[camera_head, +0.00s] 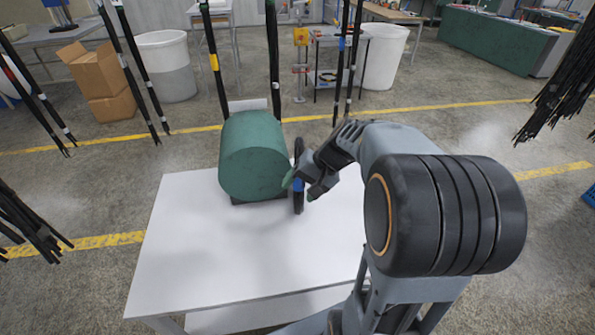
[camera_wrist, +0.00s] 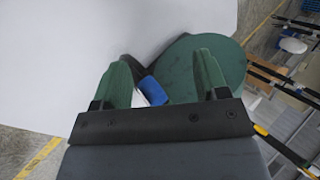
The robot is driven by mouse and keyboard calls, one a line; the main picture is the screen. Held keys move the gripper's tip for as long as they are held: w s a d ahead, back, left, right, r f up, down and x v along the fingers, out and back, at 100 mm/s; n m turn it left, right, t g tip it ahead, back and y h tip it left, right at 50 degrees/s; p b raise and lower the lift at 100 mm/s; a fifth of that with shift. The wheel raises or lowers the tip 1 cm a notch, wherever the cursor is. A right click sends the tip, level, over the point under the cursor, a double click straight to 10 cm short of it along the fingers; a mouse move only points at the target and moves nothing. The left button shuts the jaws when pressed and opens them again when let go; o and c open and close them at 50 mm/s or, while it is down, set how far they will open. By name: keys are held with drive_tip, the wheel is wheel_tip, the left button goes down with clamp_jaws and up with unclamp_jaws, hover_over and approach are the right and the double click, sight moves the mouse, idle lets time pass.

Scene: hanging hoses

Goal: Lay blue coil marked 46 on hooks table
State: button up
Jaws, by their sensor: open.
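A black coil (camera_head: 299,203) with a blue band (camera_head: 297,184) stands on edge on the white table (camera_head: 200,255), just right of a large green drum (camera_head: 253,155). My gripper (camera_head: 301,187) is at the coil's near right side. In the wrist view, my gripper's two green fingers (camera_wrist: 162,62) are apart. The blue band (camera_wrist: 155,89) and a white patch beside it show between them. The drum (camera_wrist: 222,65) fills the space behind the right finger. No number is readable. Part of the coil is hidden by my fingers and wrist.
The near and left parts of the tabletop are clear. Black hoses (camera_head: 345,60) hang behind the table, with more bunches at left and at right (camera_head: 565,85). White bins (camera_head: 165,65) and cardboard boxes (camera_head: 98,80) stand farther back.

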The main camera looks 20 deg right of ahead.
drive_tip(key=w+d+m+t+y+p, duration=0.1)
drive_tip(key=w+d+m+t+y, duration=0.25)
drive_tip(key=d, duration=0.55)
drive_tip(key=w+d+m+t+y+p, duration=0.1)
drive_tip(key=w+d+m+t, duration=0.2)
drive_tip(key=w+d+t, duration=0.4)
drive_tip(key=shift+g+h, duration=0.25)
drive_tip(key=shift+g, duration=0.7)
drive_tip(key=shift+w+d+f+p+x, duration=0.15)
drive_tip(key=shift+p+x, duration=0.5)
drive_tip(key=shift+x, duration=1.3)
drive_tip(key=shift+w+d+p+x, duration=0.25)
drive_tip(key=shift+p+x, duration=0.4)
drive_tip(key=shift+x, duration=1.3)
drive_tip(key=shift+w+d+f+p+x, duration=0.15)
drive_tip(key=shift+p+x, duration=0.5)
drive_tip(key=shift+x, duration=1.3)
drive_tip(key=shift+s+r, duration=0.1)
drive_tip(key=shift+c, duration=0.4)
clamp_jaws()
drive_tip(key=shift+r, duration=0.1)
